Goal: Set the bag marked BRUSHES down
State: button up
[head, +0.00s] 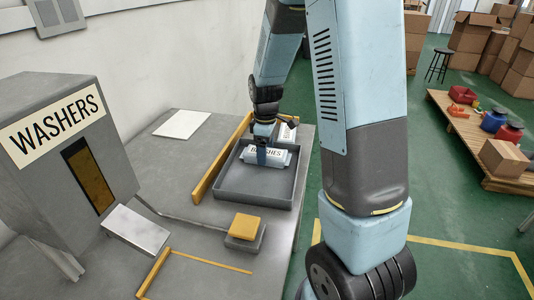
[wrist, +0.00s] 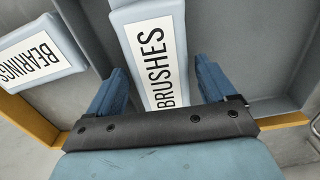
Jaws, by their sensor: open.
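The bag marked BRUSHES (wrist: 152,52) lies label up in the dark grey tray (head: 247,196), which stands on the grey bench. In the head view the bag (head: 280,158) shows partly behind my gripper. My gripper (head: 263,158) is over the tray at the bag. In the wrist view my gripper (wrist: 157,85) has its two blue fingers apart, one on each side of the bag's near end. I cannot tell whether the fingers touch it. The bag's near end is hidden behind the gripper's black bar.
A bag marked BEARINGS (wrist: 36,50) lies beside the BRUSHES bag. A yellow rail (head: 212,172) runs along the tray's left side. A WASHERS dispenser (head: 62,140) stands at left. A yellow-topped block (head: 246,226) sits in front of the tray. A white plate (head: 182,124) lies behind.

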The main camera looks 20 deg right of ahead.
notch_tip(320, 180, up, 10)
jog(key=s+r+m+t, duration=0.2)
jog(key=s+r+m, duration=0.3)
jog(key=s, duration=0.6)
jog(key=s+r+m+t, duration=0.3)
jog(key=s+r+m, duration=0.3)
jog(key=s+r, duration=0.3)
jog(key=s, duration=0.3)
jog(key=shift+s+r+t, duration=0.15)
jog(key=shift+s+t, duration=0.15)
jog(key=shift+c, duration=0.4)
